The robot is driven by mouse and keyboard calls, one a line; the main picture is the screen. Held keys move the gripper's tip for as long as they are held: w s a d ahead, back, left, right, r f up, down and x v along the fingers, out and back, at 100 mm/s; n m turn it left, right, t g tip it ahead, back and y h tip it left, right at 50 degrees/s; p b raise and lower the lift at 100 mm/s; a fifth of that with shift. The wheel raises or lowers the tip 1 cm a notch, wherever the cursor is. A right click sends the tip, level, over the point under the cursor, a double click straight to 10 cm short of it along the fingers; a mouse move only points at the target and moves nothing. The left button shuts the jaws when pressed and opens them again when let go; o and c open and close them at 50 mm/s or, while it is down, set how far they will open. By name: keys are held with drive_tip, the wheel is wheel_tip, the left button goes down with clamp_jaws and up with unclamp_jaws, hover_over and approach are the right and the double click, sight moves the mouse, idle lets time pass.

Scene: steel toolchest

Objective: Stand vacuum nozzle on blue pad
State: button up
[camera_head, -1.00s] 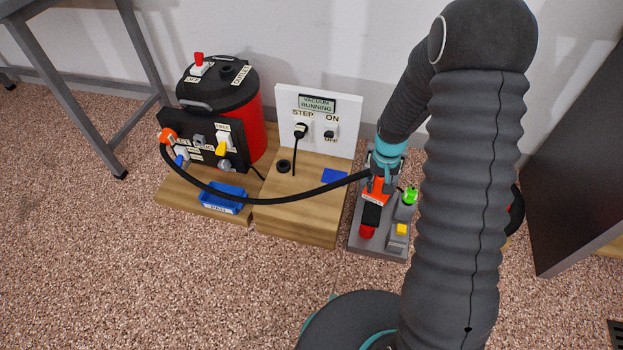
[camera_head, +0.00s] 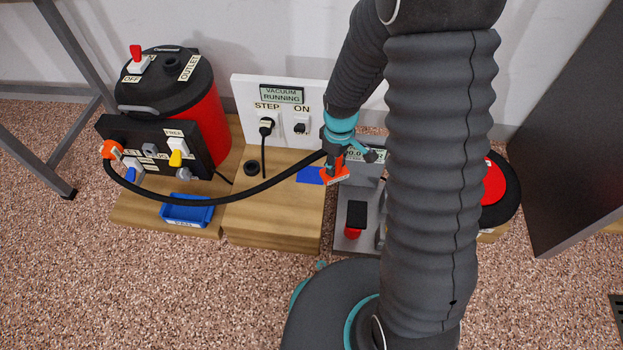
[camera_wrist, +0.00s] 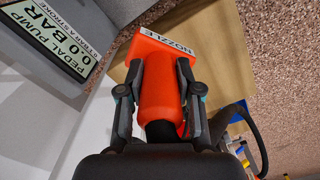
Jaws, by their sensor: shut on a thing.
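The orange vacuum nozzle (camera_head: 334,177) is held in my gripper (camera_head: 338,157); its label shows in the wrist view (camera_wrist: 170,47). In that view my gripper's fingers (camera_wrist: 160,92) close on both sides of the orange neck. The black hose (camera_head: 230,199) runs from the nozzle to the orange port (camera_head: 112,149) on the vacuum's panel. The blue pad (camera_head: 310,175) lies on the wooden board at the left of the nozzle, partly hidden. In the head view the nozzle overlaps the pad's right edge; I cannot tell its height above the board.
The red and black vacuum (camera_head: 190,110) stands at the back left. A white switch panel (camera_head: 283,100) reads "VACUUM RUNNING". A blue tray (camera_head: 187,211) sits on the board's front left. The grey pedal pump (camera_head: 362,230) stands right of the board, partly behind my arm.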

drive_tip(key=shift+s+a+f+n+b, duration=0.45)
drive_tip(key=shift+s+a+n, duration=0.25)
drive_tip(key=shift+n, duration=0.4)
drive_tip(key=shift+a+f, duration=0.1)
drive_tip(key=shift+a, duration=0.05)
drive_tip(key=shift+w+a+f+b, duration=0.35)
drive_tip(key=shift+w+a+f, duration=0.4)
drive_tip(key=shift+w+f, duration=1.05)
drive_tip(key=shift+w+a+f+b, duration=0.35)
drive_tip(key=shift+w+a+f, duration=0.4)
drive_tip(key=shift+w+f, duration=1)
drive_tip(key=shift+w+a+f+b, duration=0.35)
drive_tip(key=shift+w+a+f, duration=0.4)
drive_tip(key=shift+w+f, duration=1)
drive_tip(key=shift+s, duration=0.1)
drive_tip(key=shift+f, duration=0.3)
drive_tip(key=o, duration=1)
